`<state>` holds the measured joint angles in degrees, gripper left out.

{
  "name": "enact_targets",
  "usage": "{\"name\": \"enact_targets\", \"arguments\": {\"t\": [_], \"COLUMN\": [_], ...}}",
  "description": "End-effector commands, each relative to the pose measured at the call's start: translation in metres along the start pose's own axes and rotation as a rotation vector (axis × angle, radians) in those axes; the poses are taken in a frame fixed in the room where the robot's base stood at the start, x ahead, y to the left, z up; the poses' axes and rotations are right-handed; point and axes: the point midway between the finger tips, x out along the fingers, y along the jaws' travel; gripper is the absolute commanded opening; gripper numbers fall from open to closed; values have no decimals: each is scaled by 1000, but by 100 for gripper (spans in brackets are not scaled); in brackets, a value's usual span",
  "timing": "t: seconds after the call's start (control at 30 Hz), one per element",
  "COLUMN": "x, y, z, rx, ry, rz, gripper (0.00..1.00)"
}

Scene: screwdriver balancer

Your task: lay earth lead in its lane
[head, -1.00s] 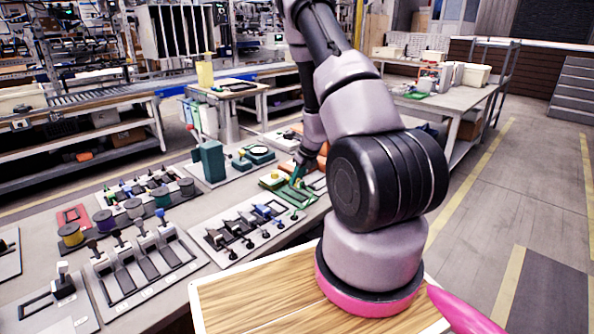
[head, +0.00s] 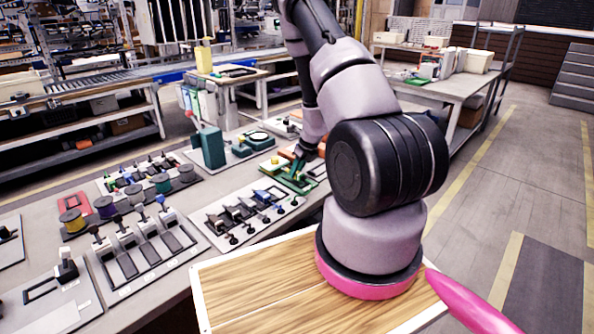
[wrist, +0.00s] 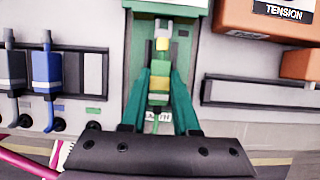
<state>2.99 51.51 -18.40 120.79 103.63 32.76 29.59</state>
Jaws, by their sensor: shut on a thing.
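My gripper (wrist: 159,78) is shut on the earth lead (wrist: 158,62), a small yellow-and-green piece with a grey end, in the wrist view. The green jaws close on it from left and right. The lead lies lengthwise over the green-framed lane (wrist: 133,62), roughly in line with it. I cannot tell whether it touches the lane floor. A label below is partly covered by the jaws. In the head view my gripper (head: 294,168) is low over the green holder (head: 300,184) at the bench's right; the lead is too small to make out there.
A blue lead (wrist: 46,72) stands in the grey panel to the left. An orange tension block (wrist: 262,20) is close on the right. In the head view a teal block (head: 208,148), spools (head: 72,220) and a row of levers (head: 140,250) stand on the bench.

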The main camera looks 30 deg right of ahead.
Motion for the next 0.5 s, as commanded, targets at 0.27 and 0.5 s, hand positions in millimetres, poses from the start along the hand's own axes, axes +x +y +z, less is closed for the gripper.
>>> {"name": "enact_targets", "arguments": {"t": [0.27,0.5], "x": [5,9], "y": [0,0], "z": [-2,-4], "rx": [0,-1], "ry": [1,1], "rz": [0,0], "gripper": [0,0]}}
